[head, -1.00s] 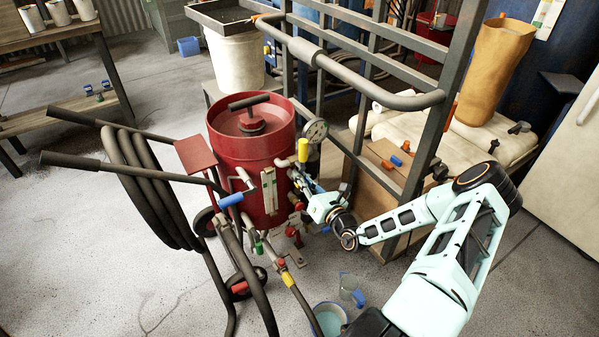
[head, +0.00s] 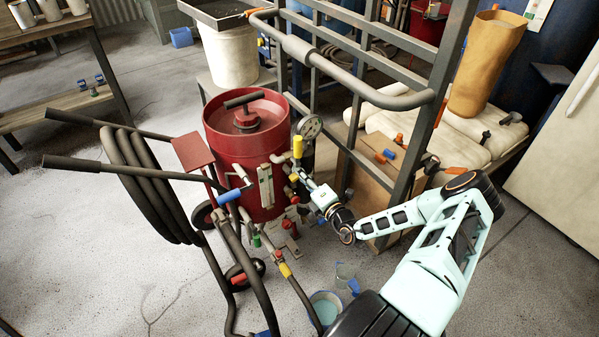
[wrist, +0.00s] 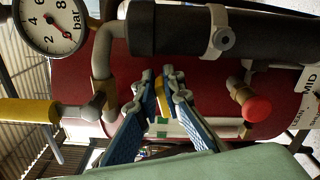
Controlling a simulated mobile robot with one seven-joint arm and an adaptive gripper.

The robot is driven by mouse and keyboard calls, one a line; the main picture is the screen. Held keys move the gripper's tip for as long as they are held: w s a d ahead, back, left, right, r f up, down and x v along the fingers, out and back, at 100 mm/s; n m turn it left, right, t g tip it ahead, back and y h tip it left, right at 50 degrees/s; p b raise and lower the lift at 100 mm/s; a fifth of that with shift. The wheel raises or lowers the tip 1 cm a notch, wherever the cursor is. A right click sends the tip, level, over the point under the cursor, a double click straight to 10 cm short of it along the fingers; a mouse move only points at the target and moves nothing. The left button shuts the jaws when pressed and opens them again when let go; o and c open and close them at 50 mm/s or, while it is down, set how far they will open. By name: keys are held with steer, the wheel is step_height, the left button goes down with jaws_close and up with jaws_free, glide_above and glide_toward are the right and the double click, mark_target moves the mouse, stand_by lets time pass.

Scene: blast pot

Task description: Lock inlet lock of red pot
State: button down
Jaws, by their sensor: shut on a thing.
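The red pot (head: 243,160) stands upright on the floor, with pipes and valves on its right front side. My gripper (head: 303,184) is at these fittings, below the pressure gauge (head: 310,127). In the wrist view its two blue fingers (wrist: 162,95) are closed on a small yellow piece (wrist: 160,92) in front of the pot wall. I take this piece to be the inlet lock, but the fingers hide most of it. A yellow valve handle (wrist: 28,112) sits to the left of the fingers, and a red knob (wrist: 257,109) sits to the right, both apart from them.
A grey metal frame (head: 440,120) stands close behind my arm. A black cylinder (wrist: 180,30) runs along the fittings near my fingers. Coiled hose (head: 150,185) hangs left of the pot. A small bucket (head: 326,296) and a jug (head: 347,276) stand on the floor below my arm.

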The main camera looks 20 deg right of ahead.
steer(key=shift+f+m, duration=0.25)
steer(key=shift+m, duration=0.55)
steer(key=shift+f+m, duration=0.2)
steer(key=shift+m, duration=0.6)
steer(key=c, duration=2)
jaws_free()
steer(key=shift+c, duration=0.2)
steer(key=shift+s+d, duration=0.1)
steer(key=s+d, duration=0.2)
steer(key=s, duration=0.9)
steer(key=shift+s, duration=0.35)
